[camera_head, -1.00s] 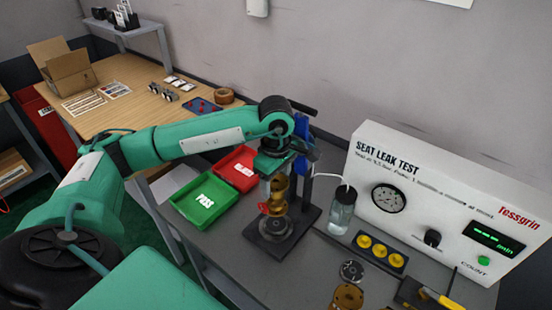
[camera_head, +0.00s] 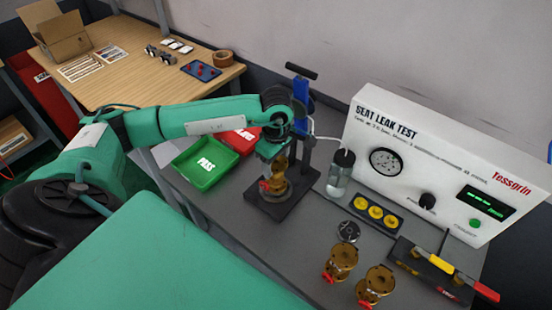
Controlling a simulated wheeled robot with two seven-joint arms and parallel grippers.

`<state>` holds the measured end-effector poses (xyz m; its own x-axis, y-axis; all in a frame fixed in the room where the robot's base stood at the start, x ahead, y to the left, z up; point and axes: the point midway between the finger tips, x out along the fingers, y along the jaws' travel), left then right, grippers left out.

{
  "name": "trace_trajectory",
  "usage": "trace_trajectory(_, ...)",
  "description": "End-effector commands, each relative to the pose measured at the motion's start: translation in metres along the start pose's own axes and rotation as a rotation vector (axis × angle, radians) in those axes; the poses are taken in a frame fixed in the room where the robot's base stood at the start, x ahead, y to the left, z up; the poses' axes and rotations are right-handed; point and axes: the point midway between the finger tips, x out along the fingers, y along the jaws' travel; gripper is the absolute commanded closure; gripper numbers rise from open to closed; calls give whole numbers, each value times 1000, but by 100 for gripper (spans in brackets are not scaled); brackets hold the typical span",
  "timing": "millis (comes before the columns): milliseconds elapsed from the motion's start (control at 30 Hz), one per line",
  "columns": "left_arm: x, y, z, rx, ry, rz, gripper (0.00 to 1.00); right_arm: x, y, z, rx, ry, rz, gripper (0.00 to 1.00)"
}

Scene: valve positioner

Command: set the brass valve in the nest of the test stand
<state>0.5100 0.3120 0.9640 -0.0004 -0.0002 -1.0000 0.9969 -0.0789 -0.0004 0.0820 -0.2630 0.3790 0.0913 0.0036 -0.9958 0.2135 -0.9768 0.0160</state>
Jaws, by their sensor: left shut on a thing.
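The brass valve (camera_head: 278,172) with a red handle is upright at the test stand's nest (camera_head: 277,192), on the dark base plate (camera_head: 299,205). I cannot tell whether it is fully seated, as its foot hides the nest. My left gripper (camera_head: 274,155) is shut on the top of the valve from above; its fingers are partly hidden by the wrist. The stand's blue clamp column (camera_head: 300,88) with a black lever rises just behind my wrist. My right gripper is not in view.
A green PASS tray (camera_head: 206,163) and a red tray (camera_head: 241,139) lie left of the stand. Two more brass valves (camera_head: 341,262) (camera_head: 375,284) stand at the front. A bottle (camera_head: 340,172), a yellow-capped block (camera_head: 376,211) and the leak tester (camera_head: 440,160) are to the right.

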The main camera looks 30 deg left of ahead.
Motion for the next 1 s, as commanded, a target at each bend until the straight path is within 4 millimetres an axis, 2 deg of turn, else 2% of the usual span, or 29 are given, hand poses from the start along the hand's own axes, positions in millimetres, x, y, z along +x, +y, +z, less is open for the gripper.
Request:
trace_trajectory(100, 2, 1, 0, 0, 0, 3, 100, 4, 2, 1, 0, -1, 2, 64)
trace_trajectory(133, 3, 0, 0, 0, 0, 0, 35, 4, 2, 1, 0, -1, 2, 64)
trace_trajectory(233, 2, 0, 0, 0, 0, 0, 17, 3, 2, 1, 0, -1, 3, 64)
trace_trajectory(600, -2, 0, 0, 0, 0, -1, 17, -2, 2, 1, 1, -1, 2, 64)
trace_trajectory(667, -5, 1, 0, 0, 0, 3, 17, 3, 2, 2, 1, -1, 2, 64)
trace_trajectory(767, -22, 1, 0, 0, 0, 5, 17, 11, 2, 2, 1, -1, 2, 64)
trace_trajectory(1000, -76, 1, 0, 1, 0, 5, 17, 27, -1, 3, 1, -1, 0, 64)
